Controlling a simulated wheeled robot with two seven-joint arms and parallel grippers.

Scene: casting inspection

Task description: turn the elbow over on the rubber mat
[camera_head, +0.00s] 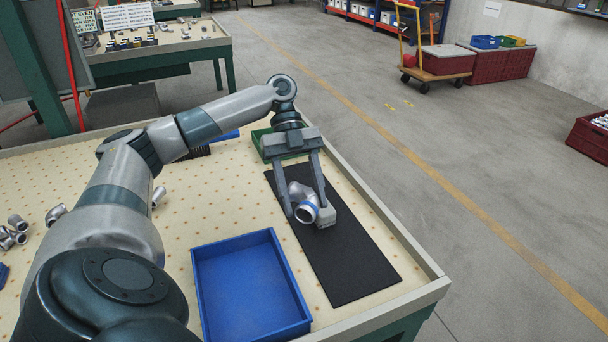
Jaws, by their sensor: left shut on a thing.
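The elbow (302,200) is a short metal pipe bend with an open end facing the camera and a blue mark at its rim. My left gripper (307,215) reaches down over the black rubber mat (345,264) and is shut on the elbow, one finger on each side. The elbow is at the mat's middle part. I cannot tell whether it touches the mat or hangs just above it. My right gripper is not in view.
An empty blue tray (245,290) stands left of the mat. A green tray (267,150) is behind, partly hidden by my arm. Several other metal fittings (18,232) lie at the left of the table. The table's raised edge (405,238) runs along the right.

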